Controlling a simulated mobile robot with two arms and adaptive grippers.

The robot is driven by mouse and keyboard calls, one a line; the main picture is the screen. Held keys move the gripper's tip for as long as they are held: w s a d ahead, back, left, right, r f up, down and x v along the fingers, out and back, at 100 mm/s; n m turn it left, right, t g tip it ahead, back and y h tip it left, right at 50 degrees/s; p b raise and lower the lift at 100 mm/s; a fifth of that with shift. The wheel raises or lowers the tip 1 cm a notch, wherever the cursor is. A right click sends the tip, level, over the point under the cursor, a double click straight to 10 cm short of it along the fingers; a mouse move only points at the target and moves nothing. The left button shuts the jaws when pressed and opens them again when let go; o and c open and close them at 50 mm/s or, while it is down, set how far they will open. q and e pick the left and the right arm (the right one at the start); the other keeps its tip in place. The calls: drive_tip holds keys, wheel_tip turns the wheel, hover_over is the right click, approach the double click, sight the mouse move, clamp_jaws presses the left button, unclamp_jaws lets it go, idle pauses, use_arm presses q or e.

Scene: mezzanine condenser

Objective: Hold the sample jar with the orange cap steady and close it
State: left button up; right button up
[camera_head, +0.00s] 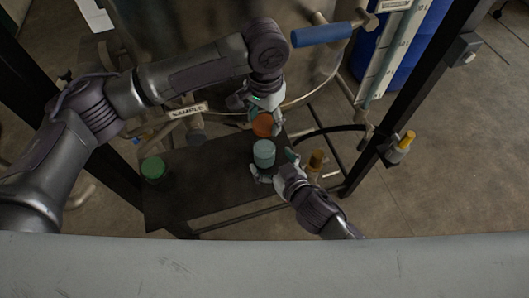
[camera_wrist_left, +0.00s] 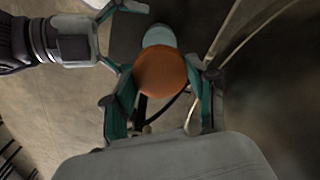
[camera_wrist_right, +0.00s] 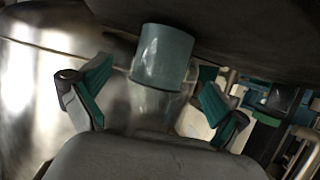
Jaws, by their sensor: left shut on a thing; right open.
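The orange cap (camera_head: 262,125) is in my left gripper (camera_head: 258,110). In the left wrist view the cap (camera_wrist_left: 160,74) sits between the two teal fingers. The pale blue-green jar (camera_head: 264,153) stands at the right part of the dark shelf, nearer the front than the cap. In the left wrist view the jar (camera_wrist_left: 160,36) is partly hidden behind the cap, off to one side of it. My right gripper (camera_head: 273,167) is open beside the jar. In the right wrist view the jar (camera_wrist_right: 164,55) shows between its spread fingers, and its lower part looks clear.
The dark shelf (camera_head: 195,200) also holds a green-capped jar (camera_head: 153,169) at the left. A blue-handled lever (camera_head: 322,34), pipes and a yellow-handled valve (camera_head: 407,140) lie to the right. A dark post (camera_head: 405,85) rises right of the shelf. The shelf's middle is clear.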

sight(264, 142)
drive_tip(key=shift+x, duration=1.8)
drive_tip(key=shift+c, duration=0.4)
drive_tip(key=c, duration=1.7)
use_arm(q)
drive_tip(key=shift+f, duration=2.45)
drive_tip(key=shift+f, duration=0.1)
drive_tip(key=shift+f, duration=0.8)
drive_tip(key=shift+f, duration=0.55)
